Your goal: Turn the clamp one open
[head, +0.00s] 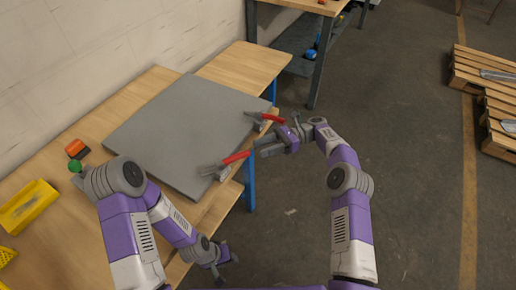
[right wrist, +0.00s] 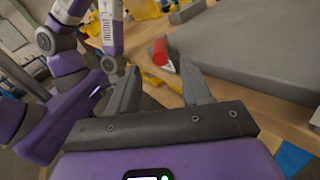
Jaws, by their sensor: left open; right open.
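Two clamps with red handles sit at the right edge of a grey plate (head: 180,125) on the wooden table. The near clamp (head: 234,158) has its handle pointing toward my right gripper (head: 259,147). The far clamp (head: 267,117) sits just beyond that gripper. My right gripper is open; in the right wrist view a red handle (right wrist: 160,52) shows just ahead of the gap between its fingers (right wrist: 158,88), with nothing held. My left gripper (head: 228,259) is open and empty, low beside the table's front edge. I cannot tell which clamp is clamp one.
A yellow bin (head: 28,207), an orange item (head: 76,148) and a green item (head: 75,166) are at the table's left. A wall runs along the back left. Another workbench (head: 310,45) stands behind. Wooden pallets (head: 485,85) lie at the right; the floor between is clear.

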